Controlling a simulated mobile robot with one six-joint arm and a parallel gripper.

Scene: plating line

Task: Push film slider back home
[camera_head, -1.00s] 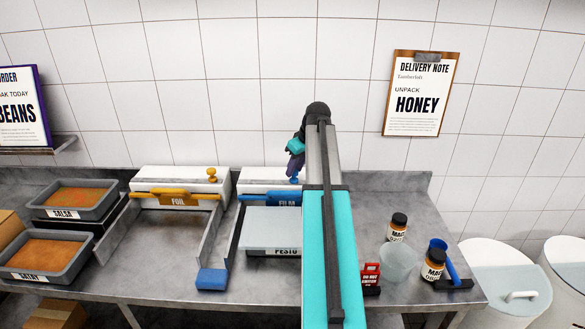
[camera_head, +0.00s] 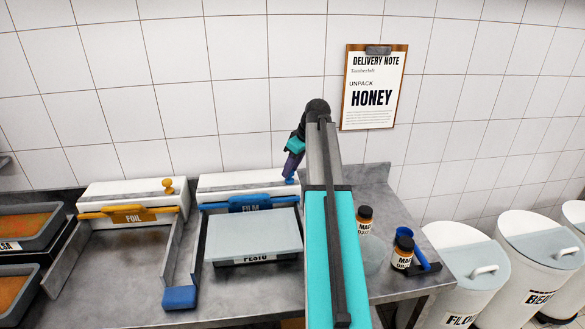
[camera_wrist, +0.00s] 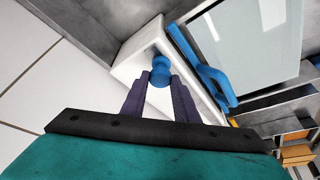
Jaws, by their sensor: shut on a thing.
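The film dispenser (camera_head: 225,184) is a white box at the back of the counter, with a blue bar labelled FILM (camera_head: 250,204) along its front. Its slider is a blue knob (camera_head: 290,181) on top, near the box's right end. In the wrist view, the knob (camera_wrist: 160,71) stands between the fingertips of my gripper (camera_wrist: 160,80). My gripper (camera_head: 291,168) is shut on the knob, reaching down from above in the head view. My arm hides the area just right of the box.
A lidded PESTO tray (camera_head: 253,236) sits in front of the film box. The foil dispenser (camera_head: 120,191), with a yellow knob (camera_head: 168,186), stands to the left. Brown jars (camera_head: 364,219) and a clear cup (camera_head: 376,255) are close right of my arm. White bins (camera_head: 465,262) stand farther right.

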